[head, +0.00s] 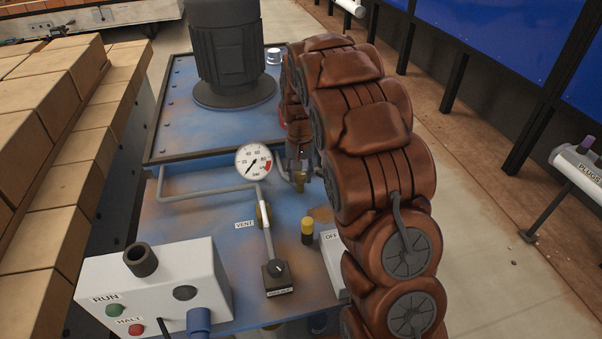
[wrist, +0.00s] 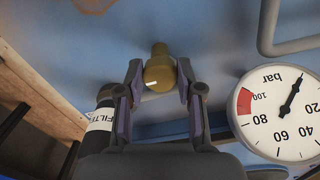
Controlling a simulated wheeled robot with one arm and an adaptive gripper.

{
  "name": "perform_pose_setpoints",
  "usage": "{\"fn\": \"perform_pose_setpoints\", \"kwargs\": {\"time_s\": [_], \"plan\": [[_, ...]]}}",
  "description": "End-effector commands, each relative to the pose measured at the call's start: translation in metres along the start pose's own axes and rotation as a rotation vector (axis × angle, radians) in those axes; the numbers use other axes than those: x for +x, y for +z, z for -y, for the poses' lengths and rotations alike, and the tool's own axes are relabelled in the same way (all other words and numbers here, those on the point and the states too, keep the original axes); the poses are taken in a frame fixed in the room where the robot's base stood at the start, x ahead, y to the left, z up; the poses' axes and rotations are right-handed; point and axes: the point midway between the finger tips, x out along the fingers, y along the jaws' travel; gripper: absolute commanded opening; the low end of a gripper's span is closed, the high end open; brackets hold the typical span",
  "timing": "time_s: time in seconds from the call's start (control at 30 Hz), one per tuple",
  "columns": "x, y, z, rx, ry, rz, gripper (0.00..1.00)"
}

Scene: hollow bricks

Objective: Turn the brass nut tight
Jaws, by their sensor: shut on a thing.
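The brass nut (wrist: 159,73) sits between the two fingers of my gripper (wrist: 158,88) in the wrist view. It has a short white mark on its face and a narrower brass end behind it. My gripper is shut on the nut, one finger on each side. In the head view the brass nut (head: 300,178) shows just below the gripper (head: 302,168), beside the gauge. My arm hides part of the area around it. Whether the nut sits tight cannot be told.
A pressure gauge (head: 254,161) with a grey pipe stands close left of the gripper; it also shows in the wrist view (wrist: 283,115). A black filter (wrist: 100,122) is near the left finger. A yellow-capped fitting (head: 308,230), a lever (head: 268,240) and a control box (head: 160,290) stand nearer.

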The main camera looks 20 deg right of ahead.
Motion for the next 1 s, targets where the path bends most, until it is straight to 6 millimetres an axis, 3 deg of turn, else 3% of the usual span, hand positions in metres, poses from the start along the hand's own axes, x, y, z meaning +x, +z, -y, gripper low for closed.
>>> {"fn": "perform_pose_setpoints", "kwargs": {"time_s": [0.4,0.43,0.6,0.67,1.0], "plan": [[0.0008,0.0007,-0.0003,0.007,0.000,0.003,0.01],[0.0008,0.0007,-0.0003,0.007,0.000,0.003,0.39],[0.0005,0.0004,-0.0002,0.006,0.000,0.002,0.57],[0.0004,0.0003,-0.0002,0.006,0.000,0.001,0.61],[-0.0025,-0.0004,0.0000,0.006,0.000,-0.001,0.61]]}}
